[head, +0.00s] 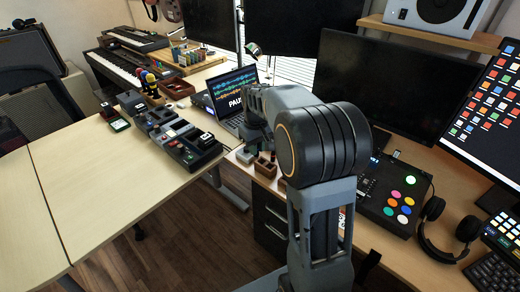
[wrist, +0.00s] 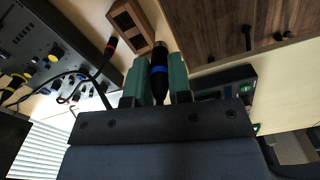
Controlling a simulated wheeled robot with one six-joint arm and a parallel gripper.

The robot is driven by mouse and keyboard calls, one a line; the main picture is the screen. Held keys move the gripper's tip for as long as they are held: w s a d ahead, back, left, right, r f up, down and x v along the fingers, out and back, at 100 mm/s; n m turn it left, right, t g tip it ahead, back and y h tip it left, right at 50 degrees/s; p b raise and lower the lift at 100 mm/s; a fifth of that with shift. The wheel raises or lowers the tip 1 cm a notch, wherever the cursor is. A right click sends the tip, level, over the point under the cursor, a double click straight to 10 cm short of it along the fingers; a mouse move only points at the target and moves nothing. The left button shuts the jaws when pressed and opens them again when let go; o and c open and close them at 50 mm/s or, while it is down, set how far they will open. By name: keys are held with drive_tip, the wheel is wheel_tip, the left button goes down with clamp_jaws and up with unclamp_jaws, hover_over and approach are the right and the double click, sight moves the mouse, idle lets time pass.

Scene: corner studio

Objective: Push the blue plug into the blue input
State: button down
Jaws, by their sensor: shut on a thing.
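The blue plug (wrist: 158,72) is a black plug with a blue band, seen in the wrist view. My gripper (wrist: 159,84) has its two green fingers shut around it, with the black end sticking out past the fingertips. A grey panel (wrist: 75,22) with coloured parts lies at the upper left of the wrist view, apart from the plug. Small blue and yellow marks show on its lower part, but I cannot tell which one is the blue input. In the head view, my own arm hides the fingertips and the plug.
A wooden box with compartments (wrist: 128,20) is close to the plug, and a red-banded plug (wrist: 111,46) on a cable is left of it. In the head view, a laptop (head: 233,92), a pad controller (head: 395,195) and headphones (head: 450,225) stand on the desk. The left table (head: 90,190) has free room.

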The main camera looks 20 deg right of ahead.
drive_tip(key=s+a+r, duration=0.3)
drive_tip(key=s+a, duration=0.3)
drive_tip(key=shift+s+r, duration=0.15)
drive_tip(key=shift+r, duration=0.2)
drive_tip(key=shift+a, duration=0.1)
drive_tip(key=shift+r, duration=0.1)
drive_tip(key=w+p, duration=0.1)
drive_tip(key=p, duration=0.5)
drive_tip(key=w+m+p, duration=0.1)
drive_tip(key=p, duration=0.6)
drive_tip(key=w+p, duration=0.1)
drive_tip(key=p, duration=0.5)
drive_tip(key=shift+w+a+r+p, duration=0.25)
drive_tip(key=shift+w+r+p, duration=0.05)
drive_tip(key=shift+r+p, duration=0.1)
drive_tip(key=shift+s+m+p, duration=0.1)
drive_tip(key=shift+m+p, duration=0.2)
drive_tip(key=shift+p, duration=0.7)
drive_tip(key=s+p, duration=0.1)
drive_tip(key=p, duration=0.4)
drive_tip(key=shift+a+f, duration=0.15)
drive_tip(key=shift+f, duration=0.25)
